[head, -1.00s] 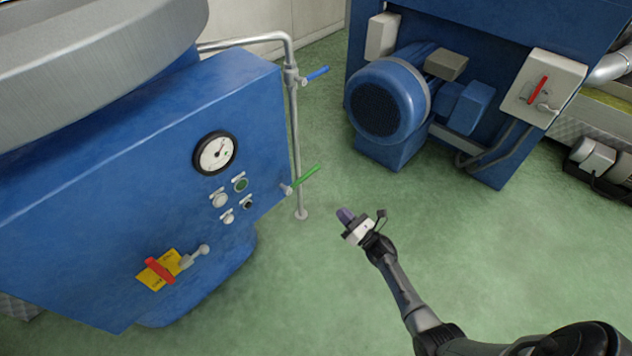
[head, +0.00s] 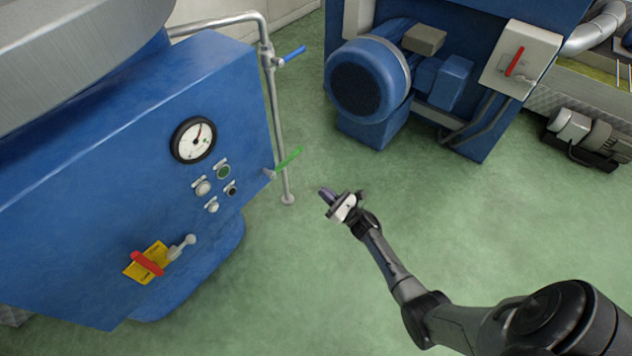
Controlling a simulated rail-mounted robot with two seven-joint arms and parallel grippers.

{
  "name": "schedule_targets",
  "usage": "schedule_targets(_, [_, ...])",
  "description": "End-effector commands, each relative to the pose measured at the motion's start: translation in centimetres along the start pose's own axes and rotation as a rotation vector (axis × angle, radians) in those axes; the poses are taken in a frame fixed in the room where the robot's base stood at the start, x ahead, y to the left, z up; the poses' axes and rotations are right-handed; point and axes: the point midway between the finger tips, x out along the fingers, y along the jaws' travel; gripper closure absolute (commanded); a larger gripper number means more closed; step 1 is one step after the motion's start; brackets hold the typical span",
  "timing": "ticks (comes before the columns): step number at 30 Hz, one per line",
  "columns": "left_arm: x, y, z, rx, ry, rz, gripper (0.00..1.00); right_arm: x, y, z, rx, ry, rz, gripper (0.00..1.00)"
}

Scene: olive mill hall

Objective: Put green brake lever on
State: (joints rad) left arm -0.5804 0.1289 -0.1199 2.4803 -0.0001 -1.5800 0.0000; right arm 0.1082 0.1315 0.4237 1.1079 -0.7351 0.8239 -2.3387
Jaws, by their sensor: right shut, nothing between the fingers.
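The green brake lever (head: 288,158) sticks out from the right edge of the blue machine's front (head: 90,200), pointing up and to the right, close to the vertical pipe. My right gripper (head: 324,194) is shut and empty. It is over the floor, to the right of and lower in the picture than the green lever, apart from it. My left gripper is not in view.
A grey pipe (head: 274,110) with a blue-handled valve (head: 294,53) stands beside the machine. A red lever (head: 147,263) on a yellow plate, a gauge (head: 193,140) and small knobs are on the front. A blue motor (head: 368,78) stands behind. Green floor is clear around my right arm.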

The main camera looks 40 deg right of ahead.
Motion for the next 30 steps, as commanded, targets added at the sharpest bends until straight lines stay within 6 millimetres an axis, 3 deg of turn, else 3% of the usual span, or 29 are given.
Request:
schedule_targets(15, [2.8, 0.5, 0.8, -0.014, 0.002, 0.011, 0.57, 9.2, 0.0, -0.1, -0.001, -0.001, 0.001, 1.0])
schedule_targets(21, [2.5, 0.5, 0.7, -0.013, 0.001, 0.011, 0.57, 10.7, 0.0, 1.9, -0.001, -0.001, 0.001, 1.0])
schedule_targets(30, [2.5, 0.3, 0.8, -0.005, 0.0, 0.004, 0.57, 11.6, 0.0, 2.8, 0.0, 0.0, 0.0, 1.0])
